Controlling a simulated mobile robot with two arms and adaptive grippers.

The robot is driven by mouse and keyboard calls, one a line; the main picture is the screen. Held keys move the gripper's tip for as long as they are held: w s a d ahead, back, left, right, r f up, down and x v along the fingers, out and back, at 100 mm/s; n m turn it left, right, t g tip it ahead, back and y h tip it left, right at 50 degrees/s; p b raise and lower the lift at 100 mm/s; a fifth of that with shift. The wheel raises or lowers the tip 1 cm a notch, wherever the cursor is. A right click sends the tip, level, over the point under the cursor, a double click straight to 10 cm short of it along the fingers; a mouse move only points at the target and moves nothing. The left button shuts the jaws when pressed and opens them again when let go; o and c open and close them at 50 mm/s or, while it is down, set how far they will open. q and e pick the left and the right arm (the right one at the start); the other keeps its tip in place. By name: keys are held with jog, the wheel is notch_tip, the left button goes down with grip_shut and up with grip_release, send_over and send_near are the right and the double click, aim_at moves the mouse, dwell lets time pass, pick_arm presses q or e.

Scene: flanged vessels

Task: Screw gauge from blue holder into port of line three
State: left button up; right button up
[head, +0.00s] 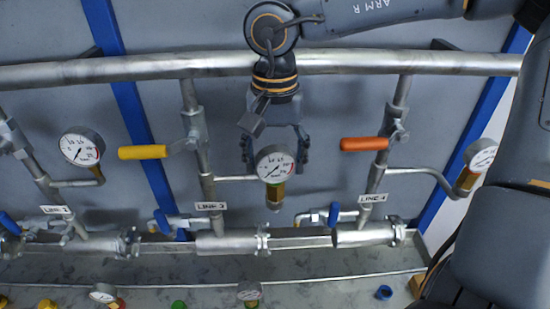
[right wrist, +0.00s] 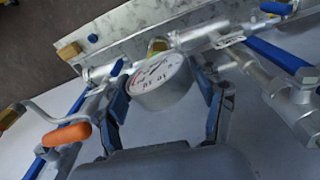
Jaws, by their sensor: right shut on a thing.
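The gauge (head: 276,164), with a round white dial and a brass stem, is between the fingers of my right gripper (head: 274,150), which is shut on it. The gauge and fingers also show in the right wrist view (right wrist: 158,82). The gauge is upright, at the end of the side branch (head: 236,179) of line three, labelled LINE 3 (head: 210,206). Its stem overlaps the branch end, and I cannot tell whether it is seated in the port. The blue holder (head: 385,292) on the shelf looks empty. My left gripper is not in view.
Gauges sit on the neighbouring lines at left (head: 82,148) and right (head: 482,155). A yellow handle (head: 143,152) and an orange handle (head: 364,144) flank my right gripper. Below, the shelf (head: 325,290) bears several coloured holders, some with gauges.

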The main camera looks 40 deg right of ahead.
jog(key=o, duration=1.9)
jog(key=shift+c, duration=0.2)
notch_tip(320, 180, up, 12)
jog(key=shift+f, duration=0.1)
